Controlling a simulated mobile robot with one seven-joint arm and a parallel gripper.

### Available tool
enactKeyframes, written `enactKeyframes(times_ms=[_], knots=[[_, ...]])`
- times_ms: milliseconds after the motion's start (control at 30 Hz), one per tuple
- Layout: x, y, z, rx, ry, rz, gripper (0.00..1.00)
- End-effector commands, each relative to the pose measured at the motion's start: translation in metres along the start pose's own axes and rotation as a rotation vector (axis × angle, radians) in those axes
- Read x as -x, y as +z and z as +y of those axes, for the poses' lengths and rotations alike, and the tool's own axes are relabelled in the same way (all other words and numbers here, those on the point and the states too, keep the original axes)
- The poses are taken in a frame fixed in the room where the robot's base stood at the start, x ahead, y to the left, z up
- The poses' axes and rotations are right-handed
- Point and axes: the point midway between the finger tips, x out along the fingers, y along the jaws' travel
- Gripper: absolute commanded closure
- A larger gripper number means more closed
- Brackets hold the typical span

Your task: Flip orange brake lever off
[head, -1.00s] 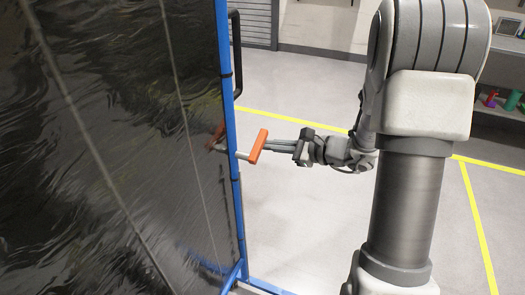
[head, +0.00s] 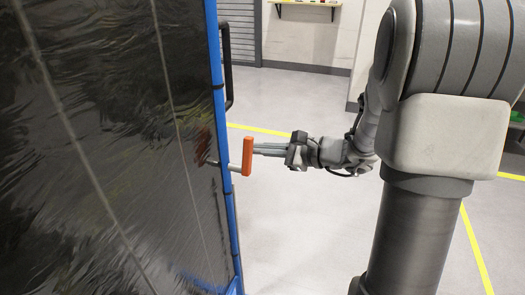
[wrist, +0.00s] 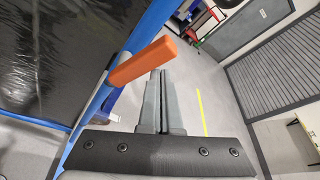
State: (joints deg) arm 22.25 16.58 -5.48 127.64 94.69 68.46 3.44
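The orange brake lever (head: 247,157) sticks out on a metal rod from the blue frame edge of the dark panel. Its orange grip stands nearly upright in the head view. In the wrist view the orange lever (wrist: 142,62) lies slanted just beyond and left of my fingertips. My gripper (head: 256,149) points left at the lever from its right side, with the tips at or very near the grip. In the wrist view the fingers of my gripper (wrist: 158,75) lie close together with nothing seen between them. Whether they touch the lever is unclear.
The dark, film-covered panel (head: 100,150) with its blue frame (head: 216,100) fills the left. A black handle (head: 228,65) is mounted higher on the frame. Open grey floor (head: 310,220) with yellow lines lies to the right, and a grey shutter (wrist: 280,90) stands beyond.

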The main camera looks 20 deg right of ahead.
Motion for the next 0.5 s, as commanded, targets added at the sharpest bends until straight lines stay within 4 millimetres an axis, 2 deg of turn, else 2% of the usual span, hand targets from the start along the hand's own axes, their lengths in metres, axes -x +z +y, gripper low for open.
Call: enactKeyframes(times_ms=[500], knots=[[0.004, 0.014, 0.007, 0.001, 0.001, -0.002, 1.00]])
